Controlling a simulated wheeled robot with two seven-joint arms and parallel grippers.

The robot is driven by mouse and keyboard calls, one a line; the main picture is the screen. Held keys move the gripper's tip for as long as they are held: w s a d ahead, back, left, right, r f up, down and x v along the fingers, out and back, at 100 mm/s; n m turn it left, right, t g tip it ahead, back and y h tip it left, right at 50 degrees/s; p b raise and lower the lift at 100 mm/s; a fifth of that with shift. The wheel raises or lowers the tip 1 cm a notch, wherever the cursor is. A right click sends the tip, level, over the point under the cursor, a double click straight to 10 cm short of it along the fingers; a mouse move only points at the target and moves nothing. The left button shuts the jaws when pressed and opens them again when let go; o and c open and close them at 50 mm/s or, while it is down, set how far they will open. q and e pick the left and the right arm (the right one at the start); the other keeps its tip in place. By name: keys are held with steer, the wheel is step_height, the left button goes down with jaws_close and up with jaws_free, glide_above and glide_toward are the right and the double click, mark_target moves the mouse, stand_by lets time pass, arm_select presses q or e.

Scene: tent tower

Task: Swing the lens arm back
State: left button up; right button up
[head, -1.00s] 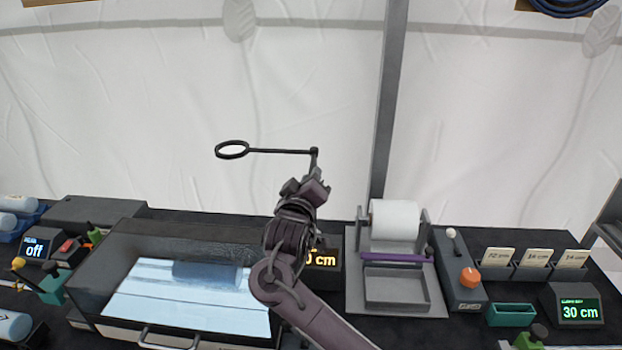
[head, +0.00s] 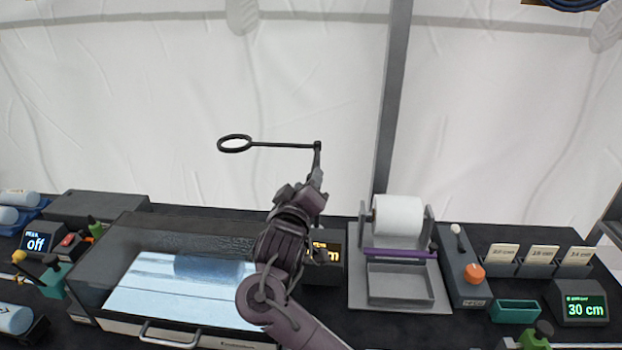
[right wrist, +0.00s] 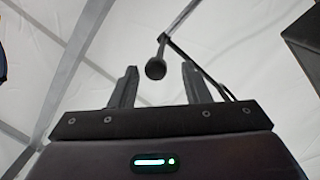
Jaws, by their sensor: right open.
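The lens arm (head: 283,145) is a thin black rod with a ring lens (head: 234,144) at its left end. It stands out to the left, above and behind the dark box with the lit window, from the top of a thin post (head: 317,158). My right gripper (head: 310,183) is just below the rod's right end and hides the lower post. In the right wrist view, my right gripper (right wrist: 159,78) is open, and a dark round knob (right wrist: 155,68) on a thin rod shows between its fingertips. I cannot tell whether they touch. My left gripper is out of view.
The dark box (head: 190,237) with its front handle is below. A paper roll (head: 398,215) on a grey stand is to the right, beside a grey pole (head: 392,100). A lever box and a "30 cm" display (head: 582,305) stand farther right. The air around the lens is clear.

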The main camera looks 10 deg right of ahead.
steer(key=shift+v, duration=1.65)
